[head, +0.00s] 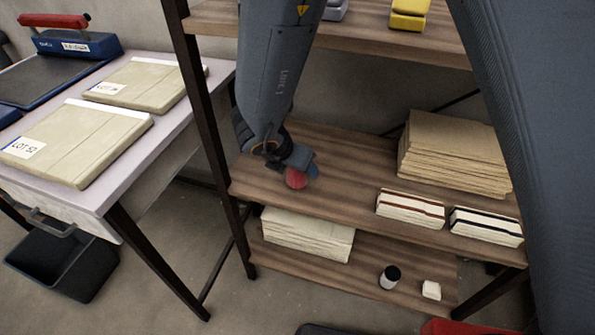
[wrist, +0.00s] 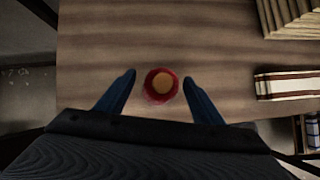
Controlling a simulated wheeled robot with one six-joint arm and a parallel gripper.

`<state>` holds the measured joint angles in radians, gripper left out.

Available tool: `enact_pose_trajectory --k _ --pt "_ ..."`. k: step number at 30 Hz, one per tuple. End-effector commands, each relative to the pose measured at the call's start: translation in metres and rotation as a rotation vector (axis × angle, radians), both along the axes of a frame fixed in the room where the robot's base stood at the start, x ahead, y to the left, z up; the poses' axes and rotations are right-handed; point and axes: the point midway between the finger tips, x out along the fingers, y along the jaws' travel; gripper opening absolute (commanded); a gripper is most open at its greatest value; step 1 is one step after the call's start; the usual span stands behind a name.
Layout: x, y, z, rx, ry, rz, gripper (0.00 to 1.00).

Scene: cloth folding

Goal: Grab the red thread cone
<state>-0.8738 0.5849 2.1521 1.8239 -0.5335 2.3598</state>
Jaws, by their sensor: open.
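The red thread cone (head: 296,179) stands on the middle wooden shelf (head: 345,180), near its front left part. In the wrist view the cone (wrist: 161,86) is seen from above, with a tan round top and red thread around it. My gripper (wrist: 158,84) is open, with one blue finger on each side of the cone. A gap shows between each finger and the cone. In the head view my gripper (head: 300,166) is at the cone and hides part of it.
A stack of tan sheets (head: 455,150) and two bundles of folded cloth (head: 410,208) lie to the right on the same shelf. The upper shelf (head: 345,35) is above. A dark upright post (head: 205,120) stands left. A table with folded cloths (head: 75,140) is further left.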

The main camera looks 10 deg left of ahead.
Motion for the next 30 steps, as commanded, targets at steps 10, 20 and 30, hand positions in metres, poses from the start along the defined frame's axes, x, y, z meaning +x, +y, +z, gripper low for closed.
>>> enact_pose_trajectory --k 10,20,30 --pt "0.0 0.0 0.0 0.0 0.0 0.001 0.33" --pt "0.0 0.0 0.001 0.0 0.0 0.001 0.15" --pt "0.0 -0.001 0.014 0.0 0.0 -0.002 0.15"
